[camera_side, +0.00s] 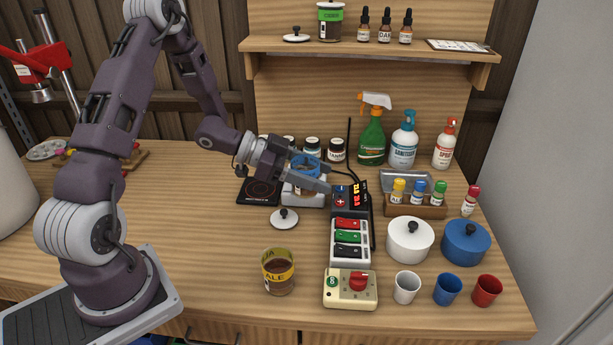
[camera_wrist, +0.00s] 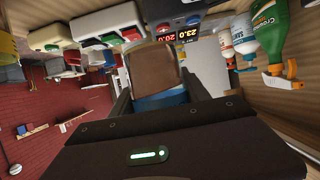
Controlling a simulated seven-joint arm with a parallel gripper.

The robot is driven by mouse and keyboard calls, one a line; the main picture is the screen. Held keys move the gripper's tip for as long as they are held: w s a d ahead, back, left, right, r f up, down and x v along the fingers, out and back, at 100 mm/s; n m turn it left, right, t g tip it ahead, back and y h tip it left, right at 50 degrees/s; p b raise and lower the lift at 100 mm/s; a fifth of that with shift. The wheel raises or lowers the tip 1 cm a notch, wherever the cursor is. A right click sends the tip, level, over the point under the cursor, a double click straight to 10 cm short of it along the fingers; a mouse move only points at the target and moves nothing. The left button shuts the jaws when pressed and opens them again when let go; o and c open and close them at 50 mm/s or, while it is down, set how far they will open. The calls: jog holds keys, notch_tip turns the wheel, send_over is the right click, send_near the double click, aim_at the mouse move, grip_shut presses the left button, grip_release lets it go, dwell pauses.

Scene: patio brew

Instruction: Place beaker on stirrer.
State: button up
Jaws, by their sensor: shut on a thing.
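My gripper (camera_side: 312,174) is shut on a beaker (camera_side: 304,162) with a blue band. In the wrist view the beaker (camera_wrist: 155,72) shows brown contents above its blue band, between the two fingers. The beaker looks about upright in the side view. A white box-shaped device, which looks like the stirrer (camera_side: 305,199), is directly under the gripper and beaker. The fingers hide the beaker's base and most of the device's top, so I cannot tell whether they touch.
A black hot plate (camera_side: 258,191) is left of the white device. A power supply (camera_side: 349,200) with lit digits stands close on the right. A white lid (camera_side: 284,218) lies in front. A yellow-banded glass (camera_side: 279,272) stands nearer the front edge. Small jars (camera_side: 336,150) stand behind.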

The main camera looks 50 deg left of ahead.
jog(key=w+a+r+n+t+y, duration=0.45)
jog(key=w+a+n+y, duration=0.2)
jog(key=w+a, duration=0.5)
jog(key=shift+g, duration=0.45)
jog(key=f, duration=0.6)
jog(key=s+a+f, duration=0.1)
jog(key=f, duration=0.2)
jog(key=shift+s+a+f, duration=0.1)
jog(key=shift+f, duration=0.2)
jog(key=shift+f, duration=0.15)
jog(key=o, duration=1.6)
